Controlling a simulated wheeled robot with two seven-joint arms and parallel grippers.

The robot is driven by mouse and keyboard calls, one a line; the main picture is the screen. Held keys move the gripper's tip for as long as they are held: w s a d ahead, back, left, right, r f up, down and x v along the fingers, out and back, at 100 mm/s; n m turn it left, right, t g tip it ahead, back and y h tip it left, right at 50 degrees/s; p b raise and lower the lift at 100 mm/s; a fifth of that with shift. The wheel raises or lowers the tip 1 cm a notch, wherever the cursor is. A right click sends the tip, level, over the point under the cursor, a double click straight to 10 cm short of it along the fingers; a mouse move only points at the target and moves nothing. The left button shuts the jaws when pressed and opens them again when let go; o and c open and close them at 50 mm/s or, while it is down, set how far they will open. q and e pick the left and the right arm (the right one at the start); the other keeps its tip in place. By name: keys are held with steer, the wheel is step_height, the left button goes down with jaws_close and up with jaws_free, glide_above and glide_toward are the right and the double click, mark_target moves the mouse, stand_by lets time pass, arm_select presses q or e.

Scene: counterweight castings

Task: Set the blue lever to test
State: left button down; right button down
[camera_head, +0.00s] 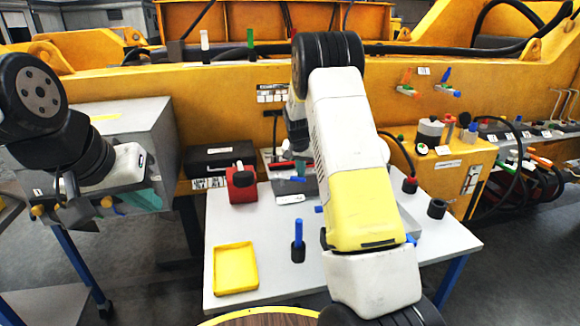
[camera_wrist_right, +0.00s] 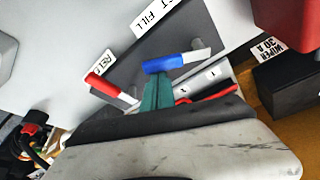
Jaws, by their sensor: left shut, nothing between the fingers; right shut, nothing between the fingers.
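The blue lever (camera_wrist_right: 178,62), with a white end, lies across the grey panel in the right wrist view. My right gripper (camera_wrist_right: 160,80) has its teal fingers shut and empty, tips right at the lever's near side; I cannot tell whether they touch. In the head view this right gripper (camera_head: 300,167) is over the panel at the back of the table, and my right arm hides much there. Labels nearby read partly "T FILL" and "REL"; no "test" mark is readable. My left gripper (camera_head: 148,190) is shut by the grey cabinet at the left, partly hidden.
A red lever (camera_wrist_right: 110,90) sits beside the blue one. A black box (camera_wrist_right: 291,86) labelled "WIPER 30 A" is at the right. On the table (camera_head: 222,220) stand a red block (camera_head: 241,186), a yellow tray (camera_head: 235,268) and a blue-handled item (camera_head: 298,245).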

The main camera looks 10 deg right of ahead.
steer(key=s+m, duration=0.1)
steer(key=m, duration=0.1)
steer(key=shift+s+a+m+h, duration=0.35)
steer(key=shift+a+m+h, duration=0.05)
steer(key=s+m, duration=0.1)
steer(key=a+m+g, duration=0.1)
steer(key=m, duration=0.1)
steer(key=shift+s+m+h, duration=0.3)
steer(key=shift+s+h, duration=0.05)
steer(key=shift+h, duration=0.05)
steer(key=m, duration=0.1)
steer(key=s+a+m+g, duration=0.1)
steer(key=shift+a+m, duration=0.15)
steer(key=shift+m, duration=0.25)
steer(key=m, duration=0.1)
steer(key=a+m+g, duration=0.1)
steer(key=shift+s+a+m+h, duration=0.15)
steer(key=shift+s+m+h, duration=0.15)
steer(key=shift+s, duration=0.05)
steer(key=shift+s+a, duration=0.1)
steer(key=shift+a, duration=0.35)
